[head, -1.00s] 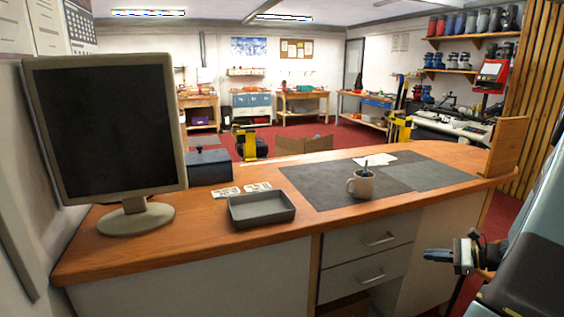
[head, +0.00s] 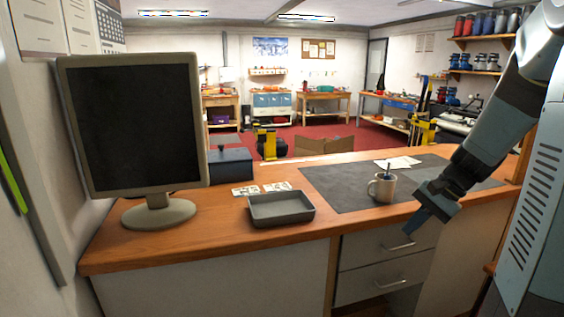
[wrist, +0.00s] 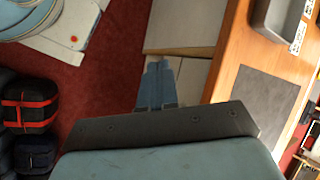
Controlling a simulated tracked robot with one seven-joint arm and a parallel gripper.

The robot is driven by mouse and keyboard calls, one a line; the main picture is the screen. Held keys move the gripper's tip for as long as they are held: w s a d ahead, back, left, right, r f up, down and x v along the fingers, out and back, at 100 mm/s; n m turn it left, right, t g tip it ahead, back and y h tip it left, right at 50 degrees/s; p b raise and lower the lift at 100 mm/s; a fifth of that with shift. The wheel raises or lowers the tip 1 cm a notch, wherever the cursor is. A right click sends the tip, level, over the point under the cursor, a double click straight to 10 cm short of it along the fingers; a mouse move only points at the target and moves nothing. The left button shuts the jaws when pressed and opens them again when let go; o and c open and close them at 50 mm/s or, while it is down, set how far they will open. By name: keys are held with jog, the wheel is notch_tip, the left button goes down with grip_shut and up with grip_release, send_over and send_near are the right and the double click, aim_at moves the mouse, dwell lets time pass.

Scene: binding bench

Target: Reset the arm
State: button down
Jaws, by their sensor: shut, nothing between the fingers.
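My gripper (head: 418,228) hangs at the lower end of my arm, in front of the bench's front edge and to the right of the mug. It points down and left. In the wrist view my gripper (wrist: 155,70) shows its two blue fingers together, with nothing between them.
The wooden bench (head: 290,235) bears a monitor (head: 135,125), a grey tray (head: 281,207), a blue-grey box (head: 231,167), a dark mat (head: 345,190) and a mug (head: 382,188) with something standing in it. Red carpet (wrist: 105,45) lies in front of the bench.

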jog(key=s+a+r+n+t+h, duration=0.2)
jog(key=s+a+r+n+h, duration=0.1)
jog(key=s, duration=0.4)
jog(key=s+a+r+n+t+h, duration=0.2)
jog(key=s+a+r+n+h, duration=0.1)
jog(key=s+r+n, duration=0.3)
jog(key=shift+s+a+r, duration=0.9)
jog(key=shift+s+r, duration=0.05)
jog(key=shift+r, duration=0.35)
jog(key=c, duration=1.9)
grip_release()
